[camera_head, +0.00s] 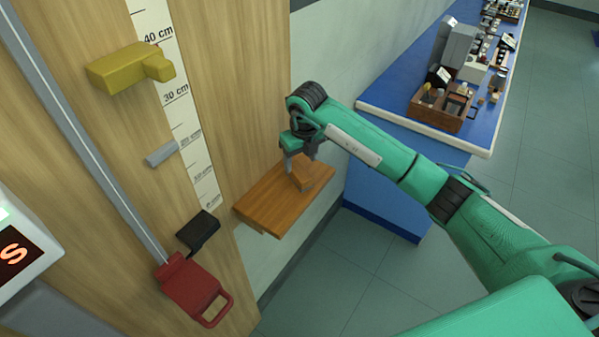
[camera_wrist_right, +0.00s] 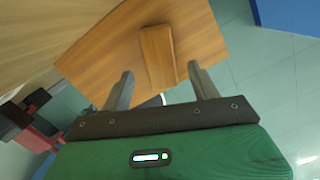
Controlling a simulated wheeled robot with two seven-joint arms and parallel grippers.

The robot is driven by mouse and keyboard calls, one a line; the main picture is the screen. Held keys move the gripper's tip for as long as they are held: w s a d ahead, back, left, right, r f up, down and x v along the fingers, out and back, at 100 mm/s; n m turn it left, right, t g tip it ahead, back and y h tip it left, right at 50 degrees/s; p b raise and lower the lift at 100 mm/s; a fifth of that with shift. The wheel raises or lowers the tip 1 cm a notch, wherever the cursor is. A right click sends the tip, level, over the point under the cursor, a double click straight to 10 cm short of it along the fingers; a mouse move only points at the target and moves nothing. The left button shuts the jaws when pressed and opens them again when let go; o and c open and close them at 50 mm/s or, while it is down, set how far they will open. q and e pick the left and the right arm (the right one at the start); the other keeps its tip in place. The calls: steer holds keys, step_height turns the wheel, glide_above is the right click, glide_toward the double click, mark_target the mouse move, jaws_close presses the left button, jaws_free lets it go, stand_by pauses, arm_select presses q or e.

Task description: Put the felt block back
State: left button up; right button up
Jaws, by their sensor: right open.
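A brown block (camera_head: 318,174), which I take for the felt block, lies on a small wooden shelf (camera_head: 266,207) fixed to the wooden panel. Its material cannot be told from the pictures. My right gripper (camera_head: 298,168) is over the shelf, close to the block and partly in front of it. In the right wrist view the block (camera_wrist_right: 158,50) lies in line with the gap between the two open fingers (camera_wrist_right: 160,76), with space showing on both sides. The gripper holds nothing. My left gripper is not in view.
A yellow block (camera_head: 125,70), a centimetre scale (camera_head: 180,95), a black piece (camera_head: 198,232) and a red handle (camera_head: 195,288) are on the panel left of the shelf. A blue bench (camera_head: 440,125) carries a wooden box (camera_head: 437,112). Open floor (camera_head: 370,275) lies beyond the shelf.

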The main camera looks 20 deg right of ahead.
mark_target(302, 174)
step_height(302, 174, up, 7)
steer(key=b, duration=0.1)
steer(key=shift+s+f+b, duration=0.2)
steer(key=shift+s+b, duration=0.2)
